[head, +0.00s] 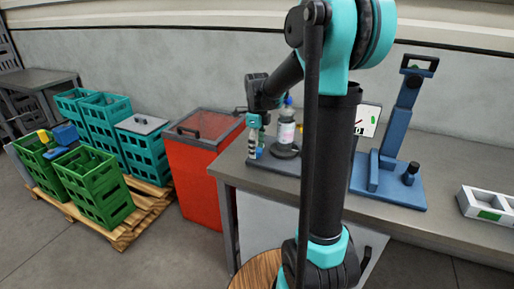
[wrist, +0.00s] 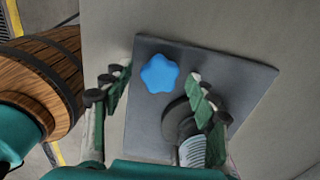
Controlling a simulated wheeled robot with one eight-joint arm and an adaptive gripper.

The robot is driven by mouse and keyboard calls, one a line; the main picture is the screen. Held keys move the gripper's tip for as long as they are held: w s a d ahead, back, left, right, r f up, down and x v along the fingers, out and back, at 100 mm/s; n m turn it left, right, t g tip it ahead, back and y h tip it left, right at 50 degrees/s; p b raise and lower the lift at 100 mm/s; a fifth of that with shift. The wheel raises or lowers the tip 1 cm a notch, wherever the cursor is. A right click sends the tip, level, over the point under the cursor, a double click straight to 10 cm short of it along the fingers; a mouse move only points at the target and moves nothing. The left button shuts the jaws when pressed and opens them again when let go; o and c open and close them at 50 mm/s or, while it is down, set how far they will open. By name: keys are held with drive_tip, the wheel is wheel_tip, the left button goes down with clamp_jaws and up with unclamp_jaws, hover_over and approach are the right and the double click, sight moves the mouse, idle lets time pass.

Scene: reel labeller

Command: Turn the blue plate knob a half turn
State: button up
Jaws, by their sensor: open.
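The blue plate knob (wrist: 159,73) is star-shaped and shows whole in the wrist view, over the grey plate (wrist: 148,135) of the labeller. My gripper (wrist: 158,79) is open, one finger on each side of the knob in the picture, with nothing held. I cannot tell how high the fingertips are above the knob; no contact shows. A dark disc (wrist: 177,119) and a white ribbed part lie beside the right finger. In the head view my gripper (head: 257,152) points down at the left end of the bench, beside a white upright part (head: 286,132) with a blue top (head: 288,101).
A blue stand (head: 398,120) and a white tray (head: 485,207) are farther right on the grey bench (head: 440,228). A red bin (head: 197,180) stands left of the bench, with green crates (head: 97,190) on a pallet beyond. A wooden barrel (wrist: 42,83) shows in the wrist view.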

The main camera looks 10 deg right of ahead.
drive_tip(key=c, duration=1.1)
drive_tip(key=shift+c, duration=0.2)
